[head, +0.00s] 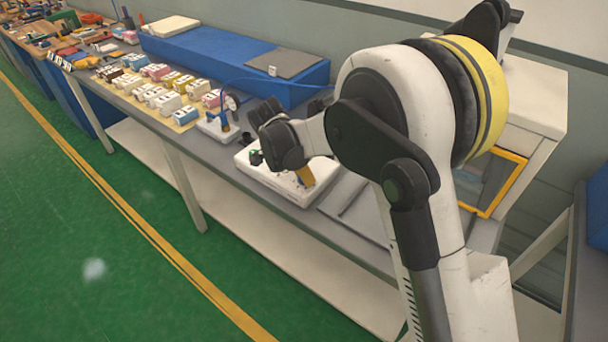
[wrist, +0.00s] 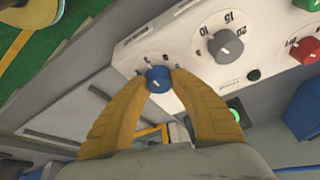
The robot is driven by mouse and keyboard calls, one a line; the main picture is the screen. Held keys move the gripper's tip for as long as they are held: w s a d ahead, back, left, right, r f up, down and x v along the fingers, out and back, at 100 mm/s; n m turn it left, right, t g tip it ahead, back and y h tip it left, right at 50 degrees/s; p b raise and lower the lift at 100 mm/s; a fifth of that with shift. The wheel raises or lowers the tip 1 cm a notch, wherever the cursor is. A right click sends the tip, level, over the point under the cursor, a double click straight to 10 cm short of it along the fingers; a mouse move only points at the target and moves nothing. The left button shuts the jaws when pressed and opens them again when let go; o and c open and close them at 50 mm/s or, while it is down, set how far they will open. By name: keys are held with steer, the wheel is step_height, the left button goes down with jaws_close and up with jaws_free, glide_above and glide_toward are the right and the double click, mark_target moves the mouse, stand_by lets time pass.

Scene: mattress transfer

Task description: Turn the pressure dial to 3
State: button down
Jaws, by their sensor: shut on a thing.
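In the wrist view, a small blue dial (wrist: 158,78) sits on the sloping white panel of a control box (wrist: 165,50). The yellow fingers of my gripper (wrist: 160,82) close on it from both sides. The marks around the blue dial are too small to read, and its pointer setting cannot be told. The control box (head: 252,176) also shows in the head view, on the bench. There the yellow fingers of my gripper (head: 306,177) reach down to the box's right part, and the blue dial is not clearly visible. No label shows which dial is for pressure.
In the wrist view, a larger grey dial (wrist: 226,46) with a numbered scale and a red dial (wrist: 304,50) sit beside the blue one. In the head view, small boxes (head: 168,102) and a blue mattress-like block (head: 235,62) lie farther along the bench. The green floor (head: 80,200) is clear.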

stand_by(0.5)
steer(key=c, duration=1.1)
jaws_free()
steer(key=v, duration=1.2)
steer(key=s+d+r+n+y, duration=0.1)
steer(key=s+d+r+n, duration=0.3)
steer(key=d, duration=0.5)
steer(key=s+d+n+t+y, duration=0.1)
steer(key=s+d+n, duration=0.1)
steer(key=s+d, duration=0.2)
steer(key=s+d+n+t, duration=0.2)
steer(key=s+d+n, duration=0.1)
steer(key=s, duration=0.6)
steer(key=s+d+n+t+y, duration=0.1)
steer(key=s+d+n, duration=0.1)
steer(key=s+d, duration=0.3)
steer(key=shift+s+d+n+y, duration=0.15)
steer(key=shift+s+d, duration=0.05)
steer(key=shift+s, duration=0.4)
steer(key=shift+s+d+n+y, duration=0.15)
steer(key=shift+s+d, duration=0.05)
steer(key=shift+s, duration=0.4)
